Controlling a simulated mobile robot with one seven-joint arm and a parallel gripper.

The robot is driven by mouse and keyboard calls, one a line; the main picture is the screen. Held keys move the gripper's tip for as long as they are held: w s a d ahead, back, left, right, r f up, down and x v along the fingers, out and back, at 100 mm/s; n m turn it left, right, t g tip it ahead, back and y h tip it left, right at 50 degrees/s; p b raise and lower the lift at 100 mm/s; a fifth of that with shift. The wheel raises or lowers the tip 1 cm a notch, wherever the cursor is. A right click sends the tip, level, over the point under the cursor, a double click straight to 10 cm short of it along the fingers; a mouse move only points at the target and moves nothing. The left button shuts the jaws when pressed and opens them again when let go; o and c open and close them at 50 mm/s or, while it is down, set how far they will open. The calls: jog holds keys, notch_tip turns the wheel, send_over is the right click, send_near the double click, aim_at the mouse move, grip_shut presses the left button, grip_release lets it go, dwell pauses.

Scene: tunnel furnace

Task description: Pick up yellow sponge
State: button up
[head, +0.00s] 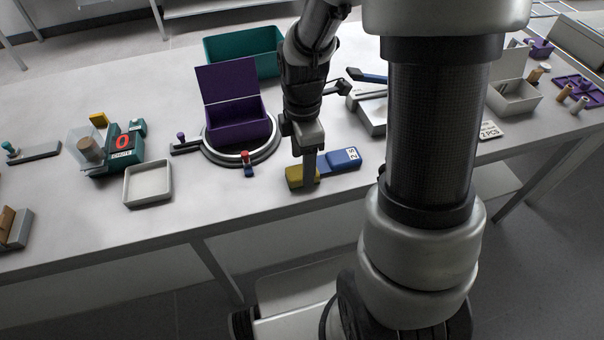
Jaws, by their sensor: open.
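A yellow sponge (294,178) lies on the table near its front edge, left of and close to a blue block (342,160) with a white label. My gripper (309,182) points down at the sponge, its fingers in front of the sponge's middle and hiding part of it. The jaws are open. I cannot tell from this view whether the fingers straddle the sponge or touch it.
A purple open box (238,125) stands on a round turntable (266,150) just left of my gripper. A white tray (148,184) and a green device (124,148) are farther left. A teal bin (226,48) is behind. My arm column hides the table's right middle.

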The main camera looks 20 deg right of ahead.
jog(key=shift+f, duration=1.55)
jog(key=c, duration=1.1)
notch_tip(320, 180, up, 10)
jog(key=shift+r+p, duration=0.1)
jog(key=shift+p, duration=0.65)
jog(key=shift+o, duration=0.6)
jog(key=shift+c, duration=0.3)
jog(key=shift+w, duration=0.1)
